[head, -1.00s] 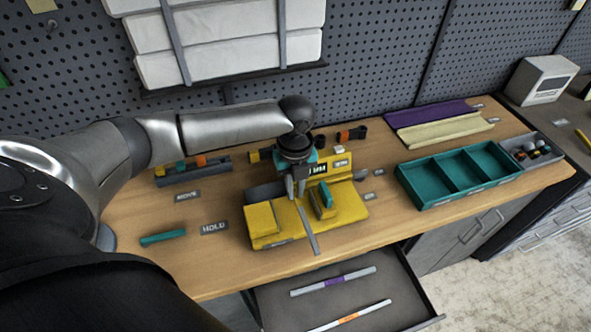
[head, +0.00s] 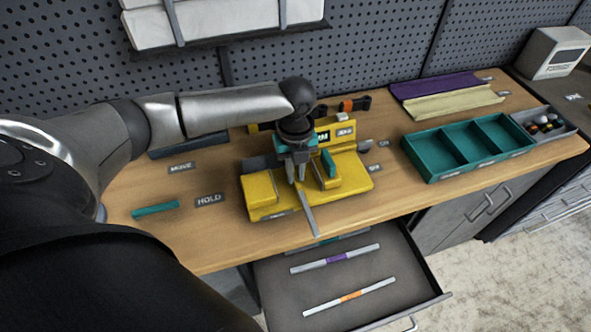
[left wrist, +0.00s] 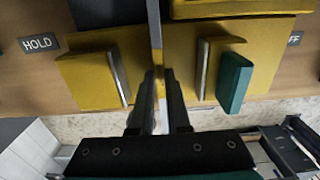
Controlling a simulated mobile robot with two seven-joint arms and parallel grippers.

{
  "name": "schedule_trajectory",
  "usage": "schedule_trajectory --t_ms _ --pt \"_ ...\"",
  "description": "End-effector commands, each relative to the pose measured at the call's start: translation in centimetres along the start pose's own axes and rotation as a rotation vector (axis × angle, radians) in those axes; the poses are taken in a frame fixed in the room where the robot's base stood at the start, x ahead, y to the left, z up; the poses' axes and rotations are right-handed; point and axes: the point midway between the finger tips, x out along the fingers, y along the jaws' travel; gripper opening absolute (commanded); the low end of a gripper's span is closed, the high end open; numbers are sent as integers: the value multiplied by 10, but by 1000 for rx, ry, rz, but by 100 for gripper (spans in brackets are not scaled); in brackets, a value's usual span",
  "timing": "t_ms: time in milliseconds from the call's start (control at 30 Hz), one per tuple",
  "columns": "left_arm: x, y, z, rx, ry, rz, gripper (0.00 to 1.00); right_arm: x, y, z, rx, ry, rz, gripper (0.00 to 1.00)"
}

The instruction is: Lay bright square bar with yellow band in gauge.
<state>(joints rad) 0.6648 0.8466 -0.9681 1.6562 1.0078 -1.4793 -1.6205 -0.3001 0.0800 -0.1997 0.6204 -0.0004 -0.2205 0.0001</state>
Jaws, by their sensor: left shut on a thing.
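My left gripper (head: 299,180) is shut on a pale grey square bar (head: 310,215), over the middle of the yellow gauge (head: 282,202). The bar's near end sticks out past the gauge's front edge. In the left wrist view the fingers (left wrist: 158,100) grip the bar (left wrist: 154,30), which runs between the gauge's two raised yellow blocks. I cannot tell whether the bar touches the gauge. A teal piece (head: 329,163) stands at the right block. My right gripper is not in view.
An open drawer (head: 415,285) below holds a purple-banded bar (head: 335,258) and an orange-banded bar (head: 348,296). A teal tray (head: 430,175) with compartments stands on the right. A teal strip (head: 155,209) lies by the HOLD label (head: 209,199). Pegboard closes off the back.

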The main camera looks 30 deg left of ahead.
Motion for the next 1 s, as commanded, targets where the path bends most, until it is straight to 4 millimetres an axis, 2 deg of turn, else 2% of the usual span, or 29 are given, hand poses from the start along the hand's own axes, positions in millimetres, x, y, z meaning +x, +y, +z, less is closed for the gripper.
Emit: schedule_trajectory --t_ms 1000 --pt "10 -1 0 1 1 -2 0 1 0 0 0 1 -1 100"
